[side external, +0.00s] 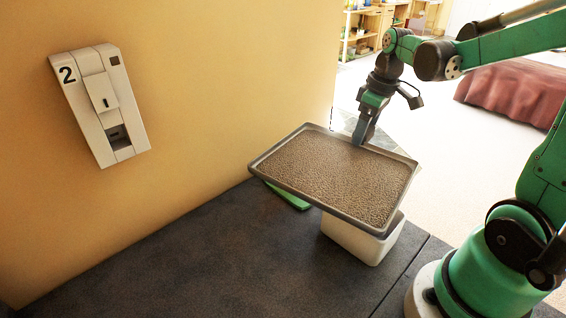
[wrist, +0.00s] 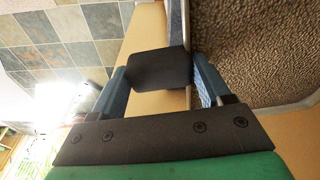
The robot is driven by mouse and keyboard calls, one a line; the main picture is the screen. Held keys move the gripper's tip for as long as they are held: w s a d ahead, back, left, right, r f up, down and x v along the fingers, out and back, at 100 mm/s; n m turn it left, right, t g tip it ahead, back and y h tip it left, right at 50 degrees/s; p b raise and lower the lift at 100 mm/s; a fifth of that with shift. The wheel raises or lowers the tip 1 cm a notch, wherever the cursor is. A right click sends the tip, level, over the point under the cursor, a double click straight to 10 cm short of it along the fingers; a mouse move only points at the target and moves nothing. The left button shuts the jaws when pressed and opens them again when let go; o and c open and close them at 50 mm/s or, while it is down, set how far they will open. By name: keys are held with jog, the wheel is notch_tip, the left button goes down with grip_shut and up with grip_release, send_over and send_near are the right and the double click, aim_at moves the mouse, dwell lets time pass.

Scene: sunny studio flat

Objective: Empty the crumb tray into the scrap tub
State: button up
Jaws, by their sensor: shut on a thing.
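The crumb tray (side external: 404,194) is a wide, shallow grey tray covered in brown granular crumbs (side external: 335,177). It looks close to level, and the crumbs lie spread across it. My gripper (side external: 361,134) is shut on the tray's far rim. In the wrist view my gripper (wrist: 172,80) has the rim near its right finger, with the crumb surface (wrist: 250,50) on the right. The scrap tub (side external: 352,241) is a white container on the dark counter, below the tray. The tray hides most of its opening. I cannot tell whether tray and tub touch.
A flat green item (side external: 291,197) lies on the dark counter (side external: 200,260), partly under the tray. A white wall unit marked 2 (side external: 100,105) hangs on the yellow wall at the left. The counter's front left part is clear.

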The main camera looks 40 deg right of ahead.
jog(key=s+d+r+n+g+h, duration=0.1)
jog(key=s+d, duration=1.2)
jog(key=shift+s+d+n, duration=0.15)
jog(key=shift+s+n, duration=0.1)
jog(key=shift+n, duration=0.05)
jog(key=w+a+r+g+h, duration=0.1)
jog(key=a+r+h, duration=0.1)
jog(key=r, duration=0.4)
jog(key=w+a+r+g+h, duration=0.2)
jog(key=a+r+h, duration=0.1)
jog(key=r+h, duration=0.1)
jog(key=shift+a+r, duration=0.35)
jog(key=shift+r, duration=0.5)
